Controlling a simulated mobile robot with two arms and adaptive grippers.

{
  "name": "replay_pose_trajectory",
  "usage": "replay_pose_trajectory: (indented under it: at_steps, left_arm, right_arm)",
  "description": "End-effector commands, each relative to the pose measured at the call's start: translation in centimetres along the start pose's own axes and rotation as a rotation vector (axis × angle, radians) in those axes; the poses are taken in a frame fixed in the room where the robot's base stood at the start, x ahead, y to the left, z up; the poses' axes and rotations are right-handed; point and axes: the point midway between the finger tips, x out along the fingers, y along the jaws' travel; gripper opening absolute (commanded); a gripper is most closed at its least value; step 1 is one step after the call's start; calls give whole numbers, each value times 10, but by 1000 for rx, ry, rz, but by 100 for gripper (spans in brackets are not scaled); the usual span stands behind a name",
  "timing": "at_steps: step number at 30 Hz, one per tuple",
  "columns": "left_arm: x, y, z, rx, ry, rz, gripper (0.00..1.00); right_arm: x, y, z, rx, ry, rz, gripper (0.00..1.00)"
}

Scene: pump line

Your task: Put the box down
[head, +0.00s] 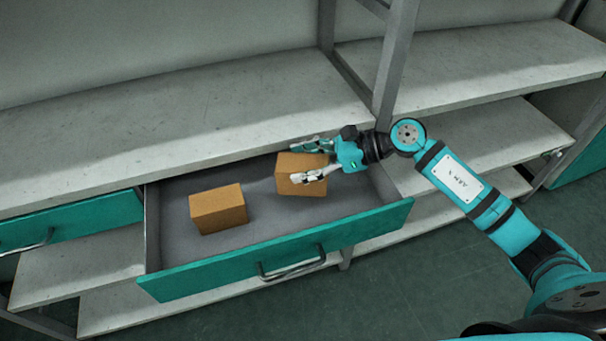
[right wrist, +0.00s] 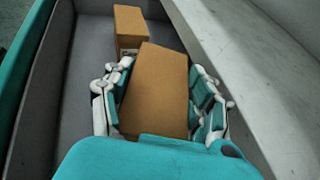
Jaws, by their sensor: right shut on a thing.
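A brown box (head: 291,182) is at the right part of the open drawer in the head view. My right gripper (head: 312,161) reaches in from the right and is shut on it, with a finger on each side. In the right wrist view the held box (right wrist: 156,88) fills the space between the fingers. A second brown box (head: 218,209) rests on the drawer floor to the left, apart from the held one. It also shows beyond the held box in the right wrist view (right wrist: 128,28). Whether the held box touches the drawer floor, I cannot tell. My left gripper is not in view.
The grey drawer (head: 176,245) with a teal front is pulled out below a worn shelf top (head: 180,115). A metal post (head: 390,65) stands behind my right arm. Another teal drawer (head: 75,223) is at the left. Bare drawer floor lies around the second box.

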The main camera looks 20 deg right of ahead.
Motion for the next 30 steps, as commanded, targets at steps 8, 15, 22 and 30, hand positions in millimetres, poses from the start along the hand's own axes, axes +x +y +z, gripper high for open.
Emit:
replay_pose_trajectory:
  at_steps: [8, 15, 22, 30]
  left_arm:
    - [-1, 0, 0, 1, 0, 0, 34]
    - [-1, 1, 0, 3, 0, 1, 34]
    - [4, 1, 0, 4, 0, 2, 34]
    - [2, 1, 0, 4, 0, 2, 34]
  right_arm:
    - [13, 0, -31, 4, -1, 0, 17]
    - [16, 0, -38, -1, -1, -1, 17]
    - [17, 0, -42, 0, 0, 0, 17]
    - [17, 0, -41, 1, 1, 0, 82]
